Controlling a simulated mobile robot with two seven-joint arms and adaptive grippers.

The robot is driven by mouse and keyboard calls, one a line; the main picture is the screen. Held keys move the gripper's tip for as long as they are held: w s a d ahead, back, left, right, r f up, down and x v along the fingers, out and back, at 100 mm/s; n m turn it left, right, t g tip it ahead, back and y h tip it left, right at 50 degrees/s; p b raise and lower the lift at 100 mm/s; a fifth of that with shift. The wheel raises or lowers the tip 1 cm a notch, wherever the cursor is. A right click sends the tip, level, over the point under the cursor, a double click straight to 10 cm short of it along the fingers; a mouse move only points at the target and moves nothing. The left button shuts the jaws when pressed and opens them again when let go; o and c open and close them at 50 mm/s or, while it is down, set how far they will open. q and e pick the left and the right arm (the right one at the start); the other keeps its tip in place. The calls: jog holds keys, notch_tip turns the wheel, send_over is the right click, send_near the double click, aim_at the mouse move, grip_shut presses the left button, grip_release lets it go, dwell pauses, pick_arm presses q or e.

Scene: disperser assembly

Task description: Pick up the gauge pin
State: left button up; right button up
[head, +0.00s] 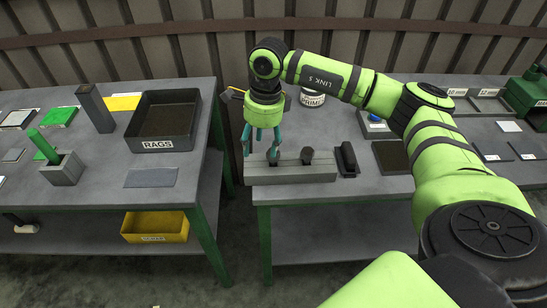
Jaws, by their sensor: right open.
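A long grey block (322,174) lies at the left front edge of the right-hand table. A short dark pin (307,156) stands in its top, and a second dark pin end seems to show at my right gripper's right fingertip. I cannot tell for sure which one is the gauge pin. My right gripper (260,150) is open, pointing down over the left end of the block, with its teal fingers apart. Whether a finger touches the block or a pin is hard to tell. My left gripper is not in view.
A black holder (347,160) stands right of the block, with a dark square tray (391,157) beyond. A white PRIME tin (312,95) is behind. The left table holds a RAGS bin (163,146) and a green rod (43,145) in a grey socket. A gap separates the tables.

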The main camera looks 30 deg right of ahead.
aim_at(273, 162)
jog(key=d, duration=0.1)
jog(key=d+h, duration=0.1)
jog(key=d, duration=0.1)
jog(key=shift+s+d+r, duration=0.2)
jog(key=shift+d+r, duration=0.15)
notch_tip(273, 162, down, 6)
jog(key=p, duration=0.3)
jog(key=shift+w+p, duration=0.1)
jog(key=shift+p, duration=0.3)
jog(key=shift+f, duration=0.4)
grip_shut()
